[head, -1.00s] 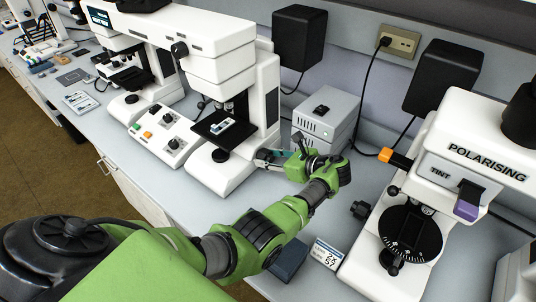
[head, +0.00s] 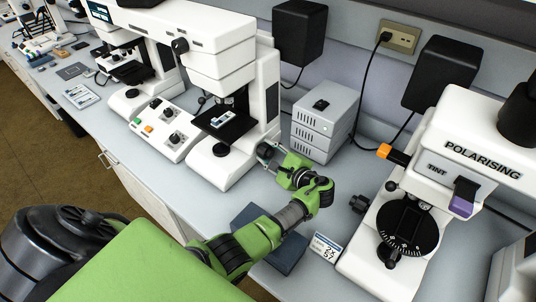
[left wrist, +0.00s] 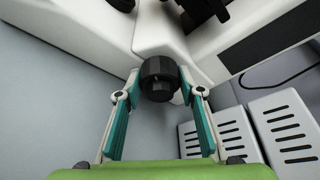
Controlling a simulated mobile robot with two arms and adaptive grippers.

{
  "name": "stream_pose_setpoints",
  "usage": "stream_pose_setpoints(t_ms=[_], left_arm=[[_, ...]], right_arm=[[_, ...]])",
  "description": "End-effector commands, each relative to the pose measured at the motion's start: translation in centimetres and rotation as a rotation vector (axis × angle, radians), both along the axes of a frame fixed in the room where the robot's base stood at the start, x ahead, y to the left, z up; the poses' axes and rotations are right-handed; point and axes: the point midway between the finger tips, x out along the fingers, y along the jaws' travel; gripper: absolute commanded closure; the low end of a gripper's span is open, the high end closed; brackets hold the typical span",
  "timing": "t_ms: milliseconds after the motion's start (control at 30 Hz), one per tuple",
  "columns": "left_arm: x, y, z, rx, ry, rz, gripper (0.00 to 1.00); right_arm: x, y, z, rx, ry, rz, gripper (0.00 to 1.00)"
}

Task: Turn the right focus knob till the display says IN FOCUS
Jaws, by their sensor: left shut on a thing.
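The white infrared microscope (head: 212,70) stands at the back centre-left of the bench. Its right focus knob, a black ribbed cylinder (left wrist: 159,76), sticks out of the microscope's side in the left wrist view. My left gripper (left wrist: 158,92) has its two teal fingers on either side of this knob and is shut on it. My right gripper is out of view.
A grey vented box (head: 325,120) stands just right of my left gripper. A polarising microscope (head: 440,150) stands at the right. A dark blue box (head: 285,252) and a small label card (head: 326,247) lie under and beside my left arm.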

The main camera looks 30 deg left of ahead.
Motion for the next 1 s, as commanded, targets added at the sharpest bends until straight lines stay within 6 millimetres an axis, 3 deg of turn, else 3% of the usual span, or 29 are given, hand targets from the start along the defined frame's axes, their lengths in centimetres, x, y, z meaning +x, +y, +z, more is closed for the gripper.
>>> stream_pose_setpoints(t_ms=[300, 800, 833, 867, 1000], left_arm=[[-0.02, 0.01, -0.07, -0.007, -0.103, 0.0, 0.86], [-0.05, 0.04, -0.01, -0.008, -0.116, 0.002, 0.86], [-0.05, 0.04, -0.01, -0.008, -0.116, 0.002, 0.57], [-0.05, 0.04, -0.02, -0.008, -0.115, 0.002, 0.49], [-0.04, 0.03, -0.02, -0.009, -0.115, 0.001, 0.48]], right_arm=[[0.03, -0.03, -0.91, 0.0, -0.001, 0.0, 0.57], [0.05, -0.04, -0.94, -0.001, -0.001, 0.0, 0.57], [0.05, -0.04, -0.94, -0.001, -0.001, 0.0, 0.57], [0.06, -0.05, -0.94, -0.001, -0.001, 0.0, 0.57], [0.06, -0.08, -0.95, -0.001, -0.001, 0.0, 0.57]])
